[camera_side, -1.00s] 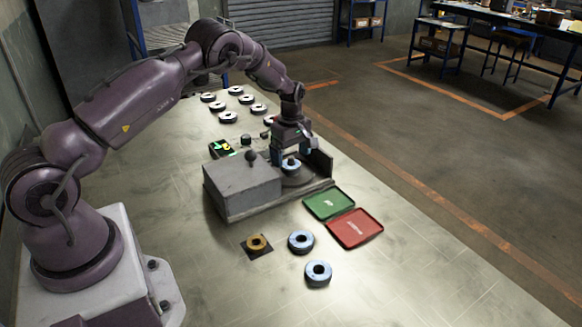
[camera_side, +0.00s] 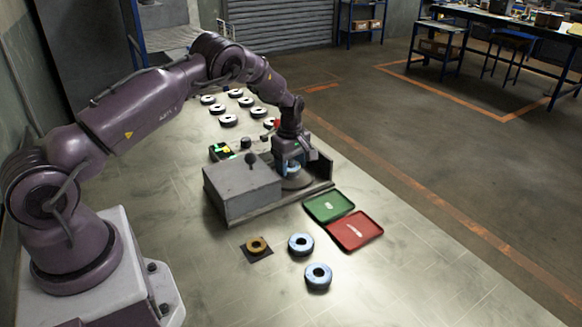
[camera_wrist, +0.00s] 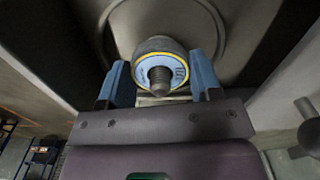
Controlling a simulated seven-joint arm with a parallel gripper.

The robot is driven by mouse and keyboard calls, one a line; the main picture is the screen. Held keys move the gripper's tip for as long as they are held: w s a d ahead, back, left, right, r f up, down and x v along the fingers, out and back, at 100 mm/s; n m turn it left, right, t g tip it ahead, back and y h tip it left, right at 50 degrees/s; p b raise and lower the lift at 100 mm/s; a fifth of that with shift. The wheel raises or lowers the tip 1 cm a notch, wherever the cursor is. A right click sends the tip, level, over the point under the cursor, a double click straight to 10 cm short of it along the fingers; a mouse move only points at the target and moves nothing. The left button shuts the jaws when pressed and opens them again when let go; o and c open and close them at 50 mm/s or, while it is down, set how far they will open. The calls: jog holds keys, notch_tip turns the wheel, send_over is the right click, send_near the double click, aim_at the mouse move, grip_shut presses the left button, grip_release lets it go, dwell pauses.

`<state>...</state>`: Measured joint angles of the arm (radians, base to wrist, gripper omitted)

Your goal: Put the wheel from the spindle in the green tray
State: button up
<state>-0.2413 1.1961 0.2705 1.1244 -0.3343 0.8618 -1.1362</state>
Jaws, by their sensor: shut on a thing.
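The wheel (camera_wrist: 160,58) is a light blue disc with a yellow rim, seen in the wrist view around the dark threaded spindle (camera_wrist: 161,80). My gripper (camera_wrist: 162,75) has one blue finger on each side of the wheel and is shut on it. In the side view my gripper (camera_side: 293,166) is low over the machine, and the wheel is mostly hidden between the fingers.
A red tray (camera_side: 372,235) adjoins the green one. Two blue-white wheels (camera_side: 301,244) and a brown ring (camera_side: 257,245) on a dark pad lie in front. The machine's grey housing (camera_side: 240,190) stands left of my gripper. Several more discs (camera_side: 228,121) lie behind.

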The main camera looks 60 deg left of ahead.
jog(key=r, duration=0.6)
jog(key=d+r, duration=0.1)
jog(key=r, duration=0.2)
jog(key=shift+w+r, duration=0.1)
jog(key=shift+w, duration=0.1)
jog(key=w+d+f+m, duration=0.1)
jog(key=d+f+m, duration=0.1)
jog(key=d, duration=0.6)
jog(key=n, duration=0.1)
send_over(329, 206)
jog(key=f, duration=0.3)
jog(key=shift+s+f, duration=0.1)
jog(key=shift+s, duration=0.1)
jog(key=shift+w+f+n, duration=0.15)
jog(key=shift+f+n, duration=0.25)
jog(key=shift+f, duration=2)
jog(key=shift+f, duration=0.3)
jog(key=shift+f, duration=0.35)
